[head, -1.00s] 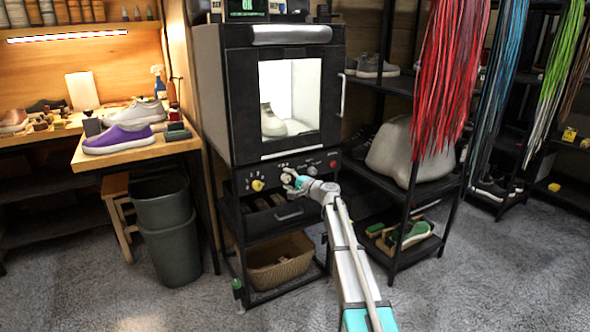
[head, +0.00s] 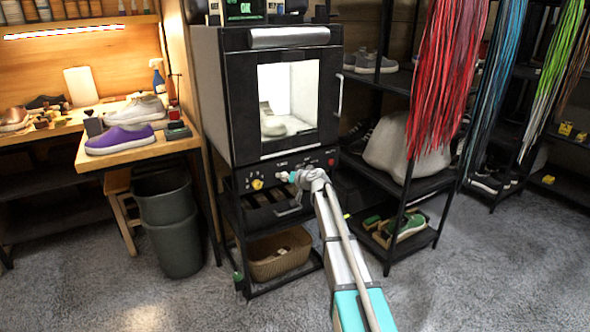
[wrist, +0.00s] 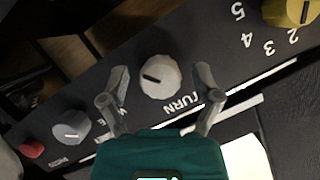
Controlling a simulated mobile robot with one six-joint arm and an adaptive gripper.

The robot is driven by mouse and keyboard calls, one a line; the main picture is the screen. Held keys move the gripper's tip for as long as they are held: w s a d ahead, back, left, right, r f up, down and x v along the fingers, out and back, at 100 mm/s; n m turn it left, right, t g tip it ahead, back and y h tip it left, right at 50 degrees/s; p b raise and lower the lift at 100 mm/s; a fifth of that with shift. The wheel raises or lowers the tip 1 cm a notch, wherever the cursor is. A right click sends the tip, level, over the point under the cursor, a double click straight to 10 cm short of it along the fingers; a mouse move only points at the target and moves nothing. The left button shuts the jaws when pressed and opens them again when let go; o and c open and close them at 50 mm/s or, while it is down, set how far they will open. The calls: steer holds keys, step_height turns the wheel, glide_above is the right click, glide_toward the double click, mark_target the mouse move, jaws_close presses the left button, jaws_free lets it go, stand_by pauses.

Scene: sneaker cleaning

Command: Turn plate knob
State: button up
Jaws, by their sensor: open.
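The white knob (wrist: 160,77) marked "TURN" sits on the oven's dark control panel, with a dark pointer line on its face. In the wrist view my gripper (wrist: 162,82) is open, with one finger on each side of this knob; I cannot tell whether either finger touches it. In the head view my gripper (head: 286,177) is at the panel below the oven door, and it mostly hides the knob.
A yellow knob (wrist: 290,11) with numbers, a grey knob (wrist: 71,126) and a red button (wrist: 32,149) share the panel. The oven (head: 232,100) holds a shoe behind its lit window. A rack (head: 385,85) stands close on the right.

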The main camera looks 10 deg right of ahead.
steer(key=shift+a+r+n+h+p, duration=0.1)
steer(key=shift+n+h+p, duration=0.25)
steer(key=shift+n+h, duration=0.6)
steer(key=p+v, duration=0.5)
steer(key=v, duration=0.9)
steer(key=s+a+r+g+p, duration=0.3)
steer(key=s+r+p, duration=0.2)
steer(key=s+p, duration=0.2)
steer(key=s+a+r+g+p, duration=0.2)
steer(key=s+r+p, duration=0.3)
steer(key=p, duration=0.6)
steer(key=shift+s+a+r+n+g, duration=0.2)
steer(key=shift+s+a+n+g, duration=0.35)
steer(key=shift+s, duration=0.4)
steer(key=shift+s+a, duration=0.1)
steer(key=s+r+m+g+h+p, duration=0.1)
steer(key=s+r+g+h+p, duration=0.1)
steer(key=s+p, duration=0.3)
steer(key=s+d+r+m+g+h+p, duration=0.1)
steer(key=s+r+g+h+p, duration=0.2)
steer(key=s, duration=1.1)
steer(key=r+g+p, duration=0.1)
steer(key=p, duration=0.2)
steer(key=shift+d+m, duration=0.25)
steer(key=shift+m, duration=0.15)
steer(key=shift+s+r, duration=0.1)
steer(key=shift+s, duration=0.05)
